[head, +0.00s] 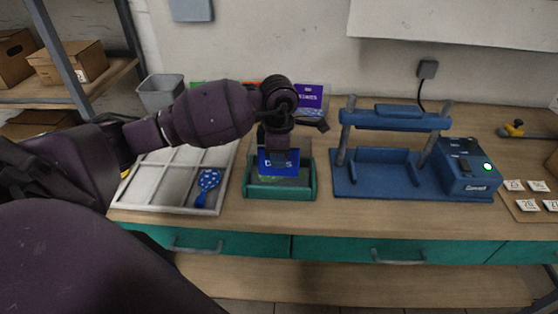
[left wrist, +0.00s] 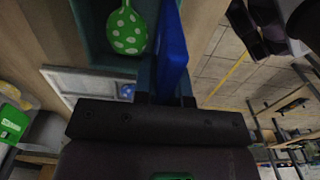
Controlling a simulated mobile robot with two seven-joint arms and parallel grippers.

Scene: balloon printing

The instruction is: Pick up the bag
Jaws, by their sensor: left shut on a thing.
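My left gripper (head: 279,150) is shut on a blue bag (head: 277,164) with lettering on its front. It holds the bag upright at the teal tray (head: 281,193). The bag also shows edge-on between the fingers in the left wrist view (left wrist: 172,52). I cannot tell whether its bottom touches the tray. A green balloon with white dots (left wrist: 126,30) lies beside the bag in the left wrist view. My right gripper is not in either view.
A white divided tray (head: 150,209) with a blue dotted balloon (head: 208,181) stands left of the teal tray. A blue sealing machine (head: 400,185) stands to the right. A purple bag (head: 309,96) is behind. Numbered tiles (head: 527,204) lie at far right.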

